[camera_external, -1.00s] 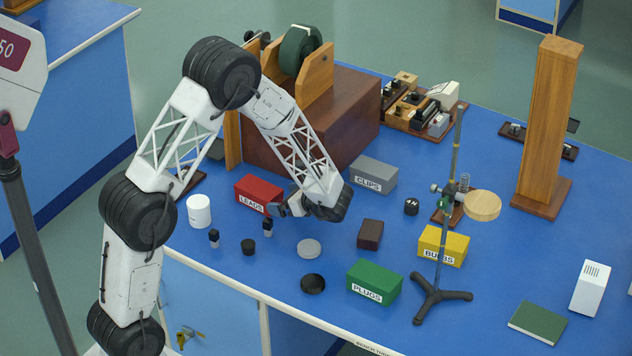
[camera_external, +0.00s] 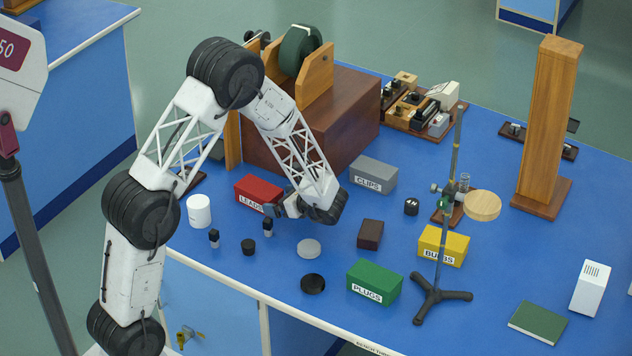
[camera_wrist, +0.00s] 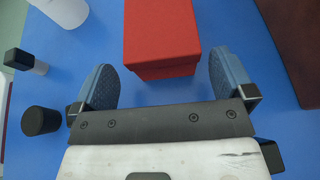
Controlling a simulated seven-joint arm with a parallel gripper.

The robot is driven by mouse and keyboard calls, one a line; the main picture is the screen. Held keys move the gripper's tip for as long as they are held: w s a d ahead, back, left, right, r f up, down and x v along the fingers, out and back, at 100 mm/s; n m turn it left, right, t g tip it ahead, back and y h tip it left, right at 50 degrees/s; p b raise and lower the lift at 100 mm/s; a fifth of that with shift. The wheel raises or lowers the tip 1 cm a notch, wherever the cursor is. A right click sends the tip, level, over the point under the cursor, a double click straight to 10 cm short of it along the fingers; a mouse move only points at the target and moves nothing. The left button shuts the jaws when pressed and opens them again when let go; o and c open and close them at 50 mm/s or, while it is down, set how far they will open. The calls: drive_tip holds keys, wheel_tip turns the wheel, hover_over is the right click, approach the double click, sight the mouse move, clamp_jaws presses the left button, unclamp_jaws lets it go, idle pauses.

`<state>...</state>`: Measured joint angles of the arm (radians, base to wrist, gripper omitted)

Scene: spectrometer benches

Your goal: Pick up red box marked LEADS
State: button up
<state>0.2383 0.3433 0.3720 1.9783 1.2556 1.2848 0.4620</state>
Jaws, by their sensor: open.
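The red box marked LEADS (camera_external: 257,189) stands on the blue bench, left of centre in the external view. My gripper (camera_external: 277,209) is low beside it, at its right end, and partly covers its label. In the wrist view the red box (camera_wrist: 162,30) is at top centre, with its near end between the tips of my open gripper (camera_wrist: 160,78). A finger stands on each side of the box, with blue bench showing between the left finger and the box. The right finger is closer to the box. The far end of the box is cut off by the frame.
A white cylinder (camera_external: 199,211), small black items (camera_external: 248,247) and a pale disc (camera_external: 309,248) stand near the box. A grey CLIPS box (camera_external: 373,175) is to the right. A large brown wooden block (camera_external: 345,115) stands behind. A green PLUGS box (camera_external: 374,282) is nearer the front.

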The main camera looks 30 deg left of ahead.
sight(268, 196)
drive_tip(key=shift+a, duration=0.15)
drive_tip(key=shift+x, duration=2.45)
drive_tip(key=shift+w+r, duration=0.1)
drive_tip(key=shift+w, duration=0.05)
drive_tip(key=c, duration=1)
drive_tip(key=shift+r, duration=0.2)
drive_tip(key=shift+r, duration=4.8)
